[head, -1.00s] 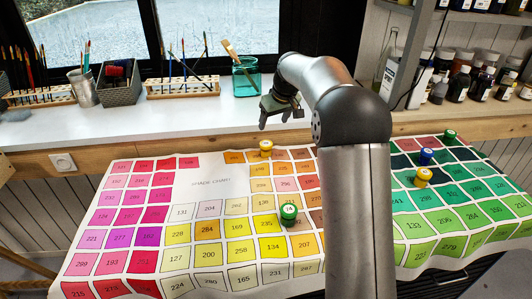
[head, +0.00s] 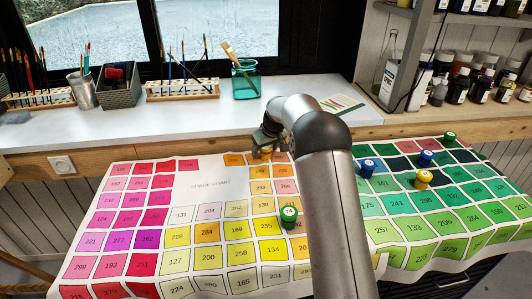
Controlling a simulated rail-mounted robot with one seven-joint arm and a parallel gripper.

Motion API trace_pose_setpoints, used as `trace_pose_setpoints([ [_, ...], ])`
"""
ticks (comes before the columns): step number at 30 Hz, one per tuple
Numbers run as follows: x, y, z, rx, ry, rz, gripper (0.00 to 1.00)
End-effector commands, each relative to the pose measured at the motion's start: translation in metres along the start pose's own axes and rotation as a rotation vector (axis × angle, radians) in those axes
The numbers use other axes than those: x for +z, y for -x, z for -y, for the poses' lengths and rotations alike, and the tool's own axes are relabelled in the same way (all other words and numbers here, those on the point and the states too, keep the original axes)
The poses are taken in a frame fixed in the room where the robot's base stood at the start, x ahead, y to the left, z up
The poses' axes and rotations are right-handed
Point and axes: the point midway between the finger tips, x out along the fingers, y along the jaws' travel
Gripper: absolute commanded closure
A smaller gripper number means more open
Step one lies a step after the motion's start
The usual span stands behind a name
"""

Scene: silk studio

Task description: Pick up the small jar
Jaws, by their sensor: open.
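Several small jars with coloured lids stand on the colour chart. A yellow-lidded jar (head: 265,153) is near the chart's back edge, mostly covered by my gripper (head: 264,147). My gripper is open and down at this jar; whether its fingers are around or just above it I cannot tell. A green-lidded jar (head: 288,216) stands nearer, left of my arm. To the right of my arm stand a blue-lidded jar (head: 367,168), another blue-lidded jar (head: 425,158), a yellow-lidded jar (head: 423,179) and a green-lidded jar (head: 449,140).
The chart (head: 207,185) covers the table, partly hidden by my arm. Behind it, a white sill (head: 180,125) holds brush racks (head: 182,88), a grey basket (head: 120,85), a metal cup (head: 83,88) and a teal glass (head: 245,80). Bottles fill shelves at right.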

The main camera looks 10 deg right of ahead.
Motion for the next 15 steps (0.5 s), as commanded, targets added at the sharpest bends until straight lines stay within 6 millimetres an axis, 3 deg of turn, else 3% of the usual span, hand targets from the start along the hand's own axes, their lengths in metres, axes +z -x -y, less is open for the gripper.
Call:
trace_pose_setpoints([
  [8, -0.0003, -0.0083, -0.0001, 0.001, 0.0, -0.001, 0.33],
  [13, -0.0002, -0.0082, 0.0, 0.001, 0.0, 0.0, 0.78],
  [15, -0.0002, -0.0082, 0.0, 0.001, 0.0, 0.0, 0.83],
])
